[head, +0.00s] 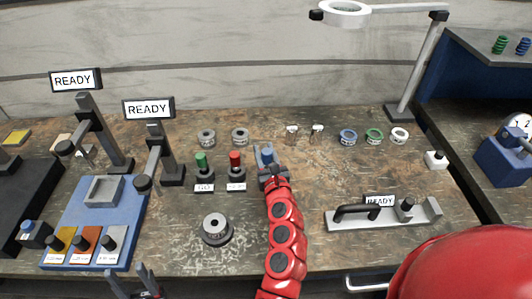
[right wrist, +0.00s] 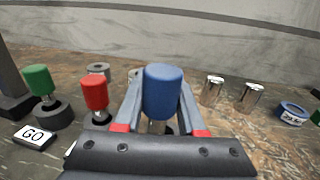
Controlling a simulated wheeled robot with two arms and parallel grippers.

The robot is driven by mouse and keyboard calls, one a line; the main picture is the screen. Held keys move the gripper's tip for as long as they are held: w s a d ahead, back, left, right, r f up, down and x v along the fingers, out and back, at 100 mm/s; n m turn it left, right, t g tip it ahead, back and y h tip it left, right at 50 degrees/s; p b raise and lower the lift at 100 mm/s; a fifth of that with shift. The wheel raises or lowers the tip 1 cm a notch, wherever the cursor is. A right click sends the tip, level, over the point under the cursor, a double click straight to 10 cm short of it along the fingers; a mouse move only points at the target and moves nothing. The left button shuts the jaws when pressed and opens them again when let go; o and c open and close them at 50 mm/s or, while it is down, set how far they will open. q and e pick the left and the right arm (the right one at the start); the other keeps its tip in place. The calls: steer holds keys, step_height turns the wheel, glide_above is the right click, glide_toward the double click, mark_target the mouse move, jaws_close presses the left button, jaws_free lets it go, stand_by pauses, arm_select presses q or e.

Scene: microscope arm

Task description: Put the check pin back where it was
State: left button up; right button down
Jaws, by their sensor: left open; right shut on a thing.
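A pin with a blue cylindrical head (head: 267,154) is between the fingers of my right gripper (head: 268,168), which is shut on it. In the right wrist view the blue head (right wrist: 163,92) stands upright between the two grey fingers; its lower end is mostly hidden. I cannot tell whether it touches the bench or a holder. To its left a green-headed pin (head: 201,160) and a red-headed pin (head: 236,161) stand upright in dark round bases with white labels; the green one's label reads GO. My left gripper (head: 140,282) is open and empty at the lower left edge.
Behind are two grey rings (head: 207,136), small metal cylinders (head: 292,131) and coloured rings (head: 348,136). A round grey block (head: 216,228) stands in front. A blue fixture (head: 70,215) is at left, a grey fixture with a handle (head: 385,214) at right.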

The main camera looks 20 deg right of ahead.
steer(key=w+f, duration=0.1)
steer(key=w+d, duration=0.1)
steer(key=w+f, duration=0.1)
steer(key=shift+d+f, duration=0.25)
steer(key=shift+f, duration=0.1)
steer(key=shift+d+f, duration=0.1)
steer(key=shift+f, duration=0.45)
steer(key=shift+f, duration=0.1)
steer(key=shift+f, duration=0.15)
steer(key=c, duration=0.5)
jaws_free()
